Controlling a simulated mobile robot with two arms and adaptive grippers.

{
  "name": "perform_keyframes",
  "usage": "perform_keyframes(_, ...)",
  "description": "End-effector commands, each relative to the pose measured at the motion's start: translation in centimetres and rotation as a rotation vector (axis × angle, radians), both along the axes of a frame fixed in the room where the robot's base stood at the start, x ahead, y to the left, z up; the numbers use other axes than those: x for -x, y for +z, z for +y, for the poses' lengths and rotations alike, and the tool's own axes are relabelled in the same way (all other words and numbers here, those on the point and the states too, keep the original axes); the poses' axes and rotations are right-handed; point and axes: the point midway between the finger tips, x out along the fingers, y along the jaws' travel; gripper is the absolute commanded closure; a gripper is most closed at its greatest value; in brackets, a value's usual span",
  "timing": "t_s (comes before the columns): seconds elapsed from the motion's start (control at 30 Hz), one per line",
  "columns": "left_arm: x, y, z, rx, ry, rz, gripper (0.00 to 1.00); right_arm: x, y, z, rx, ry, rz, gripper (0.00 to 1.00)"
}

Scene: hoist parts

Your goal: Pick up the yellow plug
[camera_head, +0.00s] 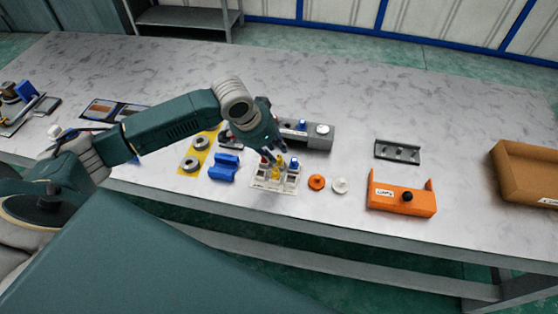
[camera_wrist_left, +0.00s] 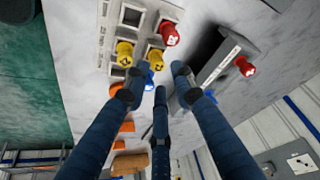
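Two yellow plugs, one at the left (camera_wrist_left: 125,52) and one at the right (camera_wrist_left: 155,57), stand in a white holder (camera_wrist_left: 101,30) in the left wrist view. A red plug (camera_wrist_left: 170,33) and a blue plug (camera_wrist_left: 148,78) stand there too. In the head view the holder (camera_head: 259,183) sits near the table's front edge, with yellow (camera_head: 276,173) showing below my fingers. My left gripper (camera_head: 279,152) hangs just above the holder. In the left wrist view its fingers (camera_wrist_left: 158,88) are spread, with nothing held between them. My right gripper is not in view.
A grey device (camera_head: 318,138) stands just behind the holder. Blue blocks (camera_head: 223,168) lie to its left; an orange disc (camera_head: 316,182) and a white disc (camera_head: 340,185) to its right. Farther right are an orange holder (camera_head: 390,202) and a brown box (camera_head: 525,180).

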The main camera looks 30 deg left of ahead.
Motion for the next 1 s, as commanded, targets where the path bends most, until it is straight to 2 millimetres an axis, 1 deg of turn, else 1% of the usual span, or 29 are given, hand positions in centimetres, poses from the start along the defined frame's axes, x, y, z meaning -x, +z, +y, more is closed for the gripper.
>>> perform_keyframes(0.03,-0.1,-0.6,-0.3,0.002,0.000,0.006,0.75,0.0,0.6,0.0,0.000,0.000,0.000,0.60)
perform_keyframes(0.13,-0.6,-2.1,-0.5,0.002,0.000,0.003,0.75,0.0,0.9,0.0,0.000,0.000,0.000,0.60)
perform_keyframes(0.2,-0.8,-2.9,-0.6,0.000,-0.001,0.004,0.75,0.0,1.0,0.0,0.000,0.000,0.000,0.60)
perform_keyframes(0.3,-1.0,-3.3,-0.6,0.000,-0.001,0.001,0.75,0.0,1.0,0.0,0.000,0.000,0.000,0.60)
perform_keyframes(0.5,-1.0,-3.4,-0.6,-0.001,-0.002,0.001,0.75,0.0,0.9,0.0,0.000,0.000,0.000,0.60)
perform_keyframes(0.57,-1.0,-3.4,-0.6,-0.001,-0.002,0.001,0.87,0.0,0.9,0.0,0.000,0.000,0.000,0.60)
perform_keyframes(0.6,-1.0,-3.4,-0.6,-0.001,-0.001,0.001,0.95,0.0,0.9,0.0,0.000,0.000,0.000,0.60)
perform_keyframes(0.63,-1.0,-3.4,-0.6,-0.001,-0.001,0.001,0.96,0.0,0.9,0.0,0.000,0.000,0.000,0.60)
perform_keyframes(1.0,-1.1,-3.3,-0.6,0.000,-0.001,-0.001,0.97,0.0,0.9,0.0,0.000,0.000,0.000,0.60)
